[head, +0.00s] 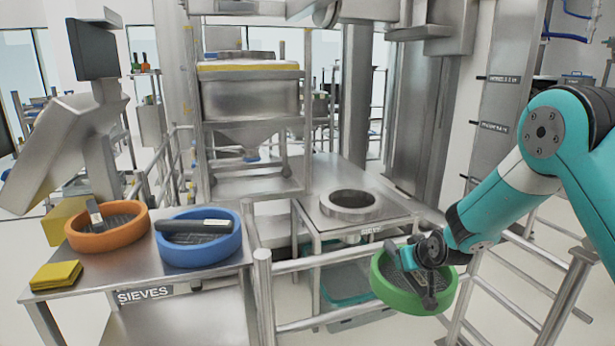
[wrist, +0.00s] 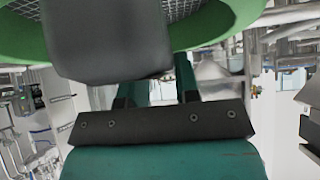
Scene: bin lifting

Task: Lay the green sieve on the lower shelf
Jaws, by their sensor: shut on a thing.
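The green sieve (head: 400,294) is a round ring with a mesh. It hangs in the air to the right of the metal railing in the head view, in front of the stand with the round opening. My gripper (head: 428,270) is shut on the sieve's dark handle. In the wrist view the green rim and mesh (wrist: 197,10) fill the top, with the grey handle (wrist: 105,35) between my gripper's fingers (wrist: 160,85). The table marked SIEVES (head: 190,278) stands at the left. Its lower shelf (head: 178,322) is partly in view beneath the top and looks bare.
An orange sieve (head: 107,232) and a blue sieve (head: 198,245) lie on the upper surface of the table. A folded yellow cloth (head: 56,275) lies at its front left corner. Metal railing posts (head: 264,295) stand between the table and my gripper.

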